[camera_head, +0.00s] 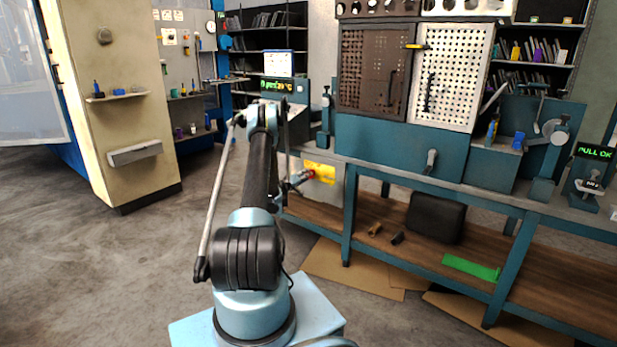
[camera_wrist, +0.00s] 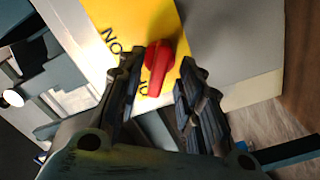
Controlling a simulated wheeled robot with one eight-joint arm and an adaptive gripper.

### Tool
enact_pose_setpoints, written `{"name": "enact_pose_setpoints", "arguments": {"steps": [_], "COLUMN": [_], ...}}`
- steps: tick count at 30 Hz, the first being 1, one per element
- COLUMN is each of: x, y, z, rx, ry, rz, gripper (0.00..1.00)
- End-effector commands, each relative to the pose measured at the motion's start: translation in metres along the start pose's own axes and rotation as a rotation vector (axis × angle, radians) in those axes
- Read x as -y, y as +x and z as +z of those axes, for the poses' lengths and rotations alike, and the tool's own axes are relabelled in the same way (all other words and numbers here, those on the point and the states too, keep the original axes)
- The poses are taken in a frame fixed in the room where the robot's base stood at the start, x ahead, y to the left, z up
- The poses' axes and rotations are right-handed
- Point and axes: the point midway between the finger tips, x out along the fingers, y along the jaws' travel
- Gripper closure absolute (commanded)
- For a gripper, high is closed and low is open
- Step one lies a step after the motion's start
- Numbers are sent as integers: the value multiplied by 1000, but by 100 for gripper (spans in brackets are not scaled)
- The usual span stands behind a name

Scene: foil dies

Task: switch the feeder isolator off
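The feeder isolator is a red rotary handle (camera_wrist: 158,66) on a yellow plate (camera_wrist: 130,18) with dark lettering, partly hidden by a finger. The plate is on a grey box (camera_wrist: 225,40). In the head view the yellow plate (camera_head: 322,173) shows below the left end of the bench, with the red handle mostly hidden at my gripper (camera_head: 303,177). In the wrist view my gripper (camera_wrist: 158,80) is open, its two dark fingers apart on either side of the red handle. There is a visible gap to the right finger; contact on the left cannot be told.
A teal workbench (camera_head: 450,185) runs to the right, with perforated doors (camera_head: 375,70) above it. Its lower shelf holds a black box (camera_head: 435,217) and a green tray (camera_head: 470,267). Flat cardboard (camera_head: 350,268) lies on the floor. Open floor is at left.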

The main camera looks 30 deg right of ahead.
Motion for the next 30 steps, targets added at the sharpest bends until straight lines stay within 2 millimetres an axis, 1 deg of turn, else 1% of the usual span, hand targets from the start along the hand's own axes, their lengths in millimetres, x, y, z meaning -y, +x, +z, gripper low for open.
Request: {"name": "enact_pose_setpoints", "arguments": {"steps": [1, 3, 7, 12, 18, 19, 20, 21, 23, 30], "x": [0, -1, -2, -3, -3, -3, -3, -3, -3, -2], "y": [6, 13, 22, 27, 27, 27, 27, 27, 27, 26], "z": [1, 1, 3, 4, 4, 4, 4, 4, 4, 3], "rx": [0, -2, -2, -1, -1, -1, -1, -1, -1, -2], "ry": [0, 0, 0, 0, 0, 0, 0, 0, 0, -2], "rz": [0, -1, -1, -1, -1, -1, -1, -1, -1, -2], "gripper": [67, 67, 67, 67, 67, 71, 78, 87, 100, 100]}}
